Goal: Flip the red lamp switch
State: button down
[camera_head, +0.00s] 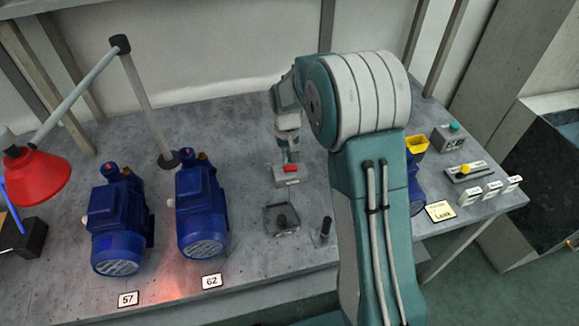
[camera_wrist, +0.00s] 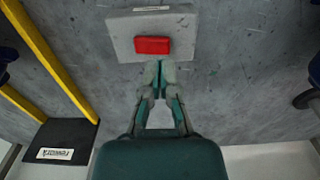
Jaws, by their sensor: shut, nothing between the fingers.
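The red lamp switch (camera_head: 291,169) is a red rocker on a small grey box (camera_head: 287,181) on the table, near its middle. In the wrist view the red switch (camera_wrist: 152,46) sits on its light grey plate (camera_wrist: 121,34), just beyond my fingertips. My gripper (camera_wrist: 158,66) is shut and empty, with its tips close to the near edge of the switch. I cannot tell whether they touch it. In the head view my gripper (camera_head: 291,156) points down right behind the switch. The red lamp (camera_head: 37,176) hangs from a jointed grey arm at the left.
Blue pumps (camera_head: 117,222) and (camera_head: 200,212) stand left of the switch, with cards 57 and 62 before them. A grey block with a knob (camera_head: 281,219) and a dark upright peg (camera_head: 326,228) stand in front. A partly hidden blue pump (camera_head: 415,180) and a yellow container (camera_head: 416,143) are at right.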

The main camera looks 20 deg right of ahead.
aim_at(287, 167)
jog(key=shift+f, duration=1.65)
dwell(0.9)
jog(key=shift+r, duration=3.55)
jog(key=s+r+t, duration=0.3)
jog(key=s+r, duration=1.1)
jog(key=s+r+t, duration=0.2)
jog(key=s, duration=1.3)
jog(key=shift+r+t, duration=0.2)
jog(key=shift+t, duration=0.1)
jog(key=shift+s, duration=0.1)
